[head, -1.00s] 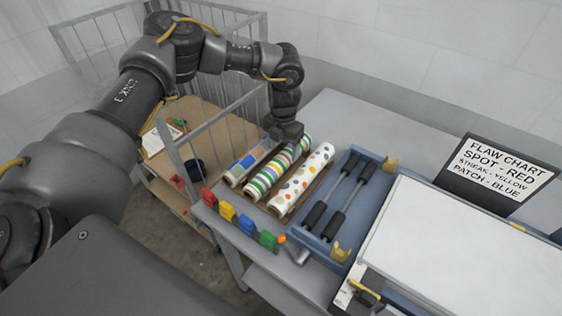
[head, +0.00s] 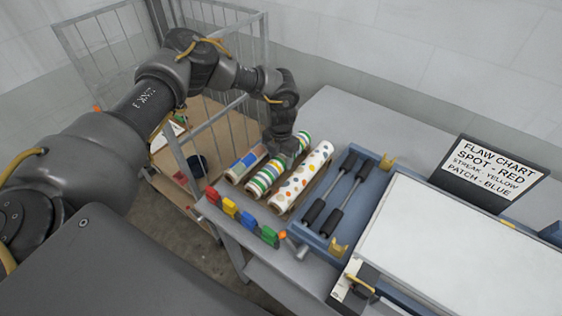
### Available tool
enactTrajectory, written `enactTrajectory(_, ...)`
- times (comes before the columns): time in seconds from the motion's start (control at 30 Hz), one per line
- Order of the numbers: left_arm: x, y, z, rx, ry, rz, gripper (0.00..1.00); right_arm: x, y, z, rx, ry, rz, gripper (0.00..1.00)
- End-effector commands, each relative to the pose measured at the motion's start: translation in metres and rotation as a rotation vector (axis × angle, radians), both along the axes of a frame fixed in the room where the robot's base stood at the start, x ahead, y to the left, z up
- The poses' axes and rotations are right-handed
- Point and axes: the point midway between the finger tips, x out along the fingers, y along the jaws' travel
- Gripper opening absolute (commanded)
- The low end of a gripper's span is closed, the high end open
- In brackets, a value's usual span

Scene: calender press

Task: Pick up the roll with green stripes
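The roll with green stripes (head: 262,178) lies between two other rolls on the grey table, with green, yellow and white bands. My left gripper (head: 284,156) is lowered right over the middle of this roll and covers part of it. Its fingers are hidden by its own body, so I cannot tell whether they are open or closed on the roll. The roll still lies in line with its neighbours. My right gripper is not in view.
A roll with coloured patches (head: 243,166) lies to the left and a dotted roll (head: 302,178) to the right. Red, yellow, blue and green clips (head: 229,207) line the front edge. A blue tray (head: 371,196) with two black-handled rods and a flaw chart sign (head: 490,172) stand right. A wire cage (head: 215,125) is behind.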

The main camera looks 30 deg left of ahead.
Motion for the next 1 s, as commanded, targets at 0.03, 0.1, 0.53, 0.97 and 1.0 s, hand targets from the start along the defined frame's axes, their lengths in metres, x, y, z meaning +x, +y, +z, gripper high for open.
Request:
enactTrajectory(0.03,0.0,0.0,0.0,0.0,0.0,0.0,0.45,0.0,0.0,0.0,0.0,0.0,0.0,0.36)
enactTrajectory(0.1,0.0,0.0,0.0,0.0,0.0,0.0,0.36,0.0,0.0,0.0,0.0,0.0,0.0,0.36)
enactTrajectory(0.53,0.001,0.0,0.001,0.0,-0.002,0.001,0.12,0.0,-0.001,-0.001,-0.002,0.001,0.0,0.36)
enactTrajectory(0.97,-0.012,-0.018,0.053,-0.004,-0.006,-0.007,0.12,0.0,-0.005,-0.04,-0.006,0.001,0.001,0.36)
enactTrajectory(1.0,-0.016,-0.025,0.062,-0.005,-0.006,-0.008,0.12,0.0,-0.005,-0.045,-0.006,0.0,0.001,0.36)
